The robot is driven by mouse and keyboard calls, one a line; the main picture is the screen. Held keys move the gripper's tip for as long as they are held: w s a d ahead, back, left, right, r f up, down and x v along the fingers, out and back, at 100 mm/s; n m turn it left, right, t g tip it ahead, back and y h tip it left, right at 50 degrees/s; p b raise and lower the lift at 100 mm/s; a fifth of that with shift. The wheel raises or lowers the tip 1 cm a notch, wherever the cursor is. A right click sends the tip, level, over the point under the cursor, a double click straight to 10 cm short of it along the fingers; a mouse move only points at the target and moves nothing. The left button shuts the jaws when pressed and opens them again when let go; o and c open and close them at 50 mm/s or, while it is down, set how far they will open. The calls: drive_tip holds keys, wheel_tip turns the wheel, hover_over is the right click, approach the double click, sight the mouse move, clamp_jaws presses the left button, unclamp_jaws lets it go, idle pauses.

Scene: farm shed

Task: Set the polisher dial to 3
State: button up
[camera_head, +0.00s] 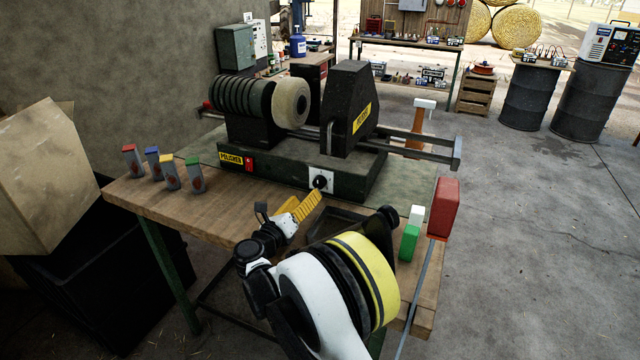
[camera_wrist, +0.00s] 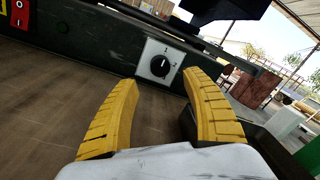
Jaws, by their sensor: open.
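The polisher (camera_head: 290,140) is a dark green machine with a pale buffing wheel on a wooden workbench. Its dial (camera_head: 319,182) is a black round knob on a white plate on the front panel. In the wrist view the dial (camera_wrist: 160,66) shows a white pointer mark and small numerals, too small to read surely. My gripper (camera_head: 306,205) has yellow ribbed fingers and is just in front of the dial. In the wrist view my gripper (camera_wrist: 162,90) is open, with the dial beyond and between its fingertips, apart from them.
A red switch (camera_head: 249,164) is on the polisher's left front. Several small colored-top containers (camera_head: 170,172) stand at the bench's left. A green-and-white block (camera_head: 411,235) and a red block (camera_head: 443,208) are at the right. A cardboard box (camera_head: 40,170) is at far left.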

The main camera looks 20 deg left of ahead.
sight(317, 185)
drive_tip(key=w, duration=0.2)
drive_tip(key=w+b, duration=0.1)
drive_tip(key=w, duration=0.2)
drive_tip(key=w+d+b, duration=0.1)
drive_tip(key=w, duration=0.2)
drive_tip(key=shift+w+d, duration=0.1)
drive_tip(key=shift+w, duration=0.05)
drive_tip(key=c, duration=1.2)
